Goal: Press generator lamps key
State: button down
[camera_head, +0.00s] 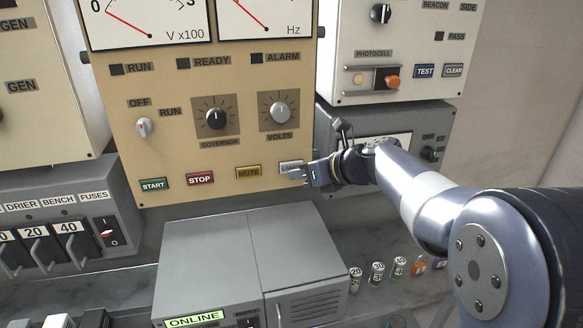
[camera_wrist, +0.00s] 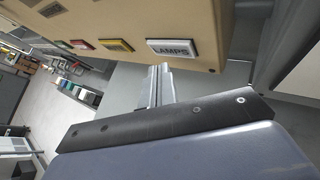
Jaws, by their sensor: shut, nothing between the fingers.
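The lamps key (camera_wrist: 172,49) is a white-framed grey key marked LAMPS on the beige generator panel. In the head view the lamps key (camera_head: 289,166) is at the right end of the bottom row, partly covered by my gripper. My gripper (camera_head: 297,173) is shut and empty, its tips at the key's lower right. In the wrist view my gripper (camera_wrist: 160,72) points at the panel's lower edge, just below the key. Whether the tips touch the panel cannot be told.
The START key (camera_head: 153,184), STOP key (camera_head: 200,178) and MUTE key (camera_head: 248,172) sit left along the same row. A grey box (camera_head: 215,245) stands below. Several small fuses (camera_head: 377,270) stand on the shelf at right. A grey unit (camera_head: 432,120) is behind my wrist.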

jog(key=s, duration=0.2)
jog(key=s+d, duration=0.1)
jog(key=s, duration=0.1)
jog(key=shift+s+d, duration=0.15)
jog(key=shift+s, duration=0.25)
jog(key=shift+w, duration=0.1)
dwell(0.3)
jog(key=b, duration=0.1)
jog(key=w+b, duration=0.1)
jog(key=b, duration=0.1)
jog(key=shift+f, duration=0.25)
jog(key=shift+b, duration=0.45)
